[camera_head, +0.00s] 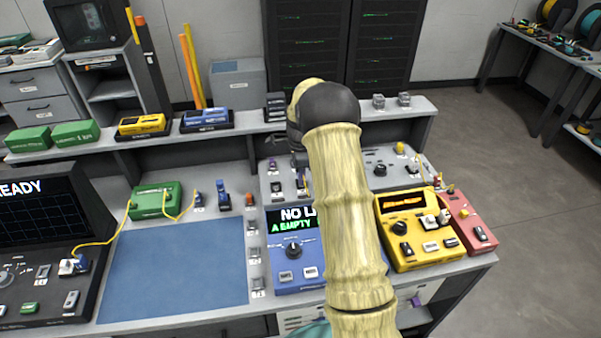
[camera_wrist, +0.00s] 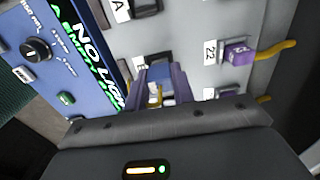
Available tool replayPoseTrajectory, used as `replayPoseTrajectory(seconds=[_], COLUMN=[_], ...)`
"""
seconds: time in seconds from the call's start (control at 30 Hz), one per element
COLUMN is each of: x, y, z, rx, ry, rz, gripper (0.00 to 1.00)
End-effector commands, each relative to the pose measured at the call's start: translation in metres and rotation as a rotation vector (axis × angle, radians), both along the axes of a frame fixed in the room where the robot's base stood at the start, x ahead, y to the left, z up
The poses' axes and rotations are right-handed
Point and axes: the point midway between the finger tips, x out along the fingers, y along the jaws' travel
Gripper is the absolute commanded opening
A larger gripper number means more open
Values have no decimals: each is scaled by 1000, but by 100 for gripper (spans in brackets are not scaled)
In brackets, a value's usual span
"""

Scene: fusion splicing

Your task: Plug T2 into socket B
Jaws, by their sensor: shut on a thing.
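In the wrist view my gripper (camera_wrist: 160,90) has its two dark purplish fingers close together, shut on a small plug (camera_wrist: 155,97) showing yellow between them. The plug's label cannot be read, so I cannot confirm it is T2. Just beyond the fingertips is a dark socket (camera_wrist: 157,60) on the grey panel (camera_wrist: 196,20); its letter is mostly hidden. I cannot tell whether plug and socket touch. Socket A (camera_wrist: 146,7) is at the top edge. In the head view my arm hides the gripper and plug.
A purple plug (camera_wrist: 238,55) with a yellow cable sits in the panel beside a label like 22. The blue meter (camera_head: 293,250) reads "NO LI..." and "A EMPTY". A yellow device (camera_head: 418,230) and a red one (camera_head: 468,222) stand right. The blue mat (camera_head: 175,265) is clear.

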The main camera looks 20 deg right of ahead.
Motion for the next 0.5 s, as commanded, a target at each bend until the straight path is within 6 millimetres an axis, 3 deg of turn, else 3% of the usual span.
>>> replayPoseTrajectory(seconds=[0.5], x=[0], y=[0], z=[-9], rx=[0], ry=[0], rz=[1], gripper=[3])
